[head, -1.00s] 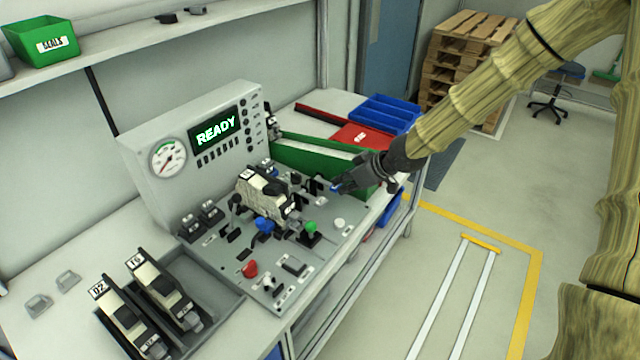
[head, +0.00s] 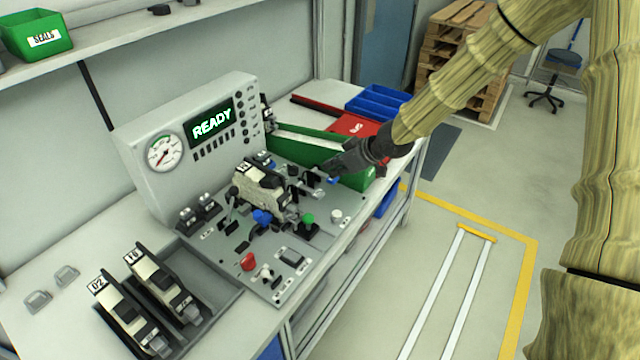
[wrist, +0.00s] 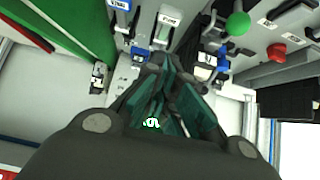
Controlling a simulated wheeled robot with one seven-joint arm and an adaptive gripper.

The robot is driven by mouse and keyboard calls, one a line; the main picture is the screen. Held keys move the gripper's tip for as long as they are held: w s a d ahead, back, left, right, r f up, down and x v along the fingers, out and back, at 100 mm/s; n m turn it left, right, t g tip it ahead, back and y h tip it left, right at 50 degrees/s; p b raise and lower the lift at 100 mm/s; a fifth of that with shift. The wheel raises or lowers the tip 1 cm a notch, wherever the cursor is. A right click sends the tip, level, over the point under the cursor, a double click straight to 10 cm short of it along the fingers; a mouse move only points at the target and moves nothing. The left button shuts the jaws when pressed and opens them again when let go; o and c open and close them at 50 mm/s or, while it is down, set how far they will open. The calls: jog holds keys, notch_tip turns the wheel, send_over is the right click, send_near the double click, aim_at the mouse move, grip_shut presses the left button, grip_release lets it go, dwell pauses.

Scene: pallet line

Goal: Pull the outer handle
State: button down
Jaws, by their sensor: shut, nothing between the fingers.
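Small blue handles sit at the far right end of the grey control panel (head: 240,252). One blue handle (head: 333,180) shows just below my gripper (head: 326,171) in the head view. In the wrist view a blue handle (wrist: 139,50) lies just left of my gripper's fingertips (wrist: 158,63), and another blue piece (wrist: 120,5) is at the top edge. I cannot tell which one is the outer handle. My gripper is shut and empty, close over the panel. Whether it touches a handle is hidden by the fingers.
A green-knobbed lever (head: 308,219), a blue-knobbed lever (head: 262,216) and a red knob (head: 248,262) stand on the panel. A cream and black block (head: 258,183) sits mid-panel. A green chute (head: 300,150) runs behind my gripper.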

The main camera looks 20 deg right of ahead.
jog(key=p, duration=0.2)
send_over(320, 194)
notch_tip(320, 194, down, 4)
jog(key=shift+f, duration=0.2)
jog(key=shift+w+f+p, duration=0.1)
jog(key=shift+f+p, duration=0.6)
jog(key=shift+f, duration=1.4)
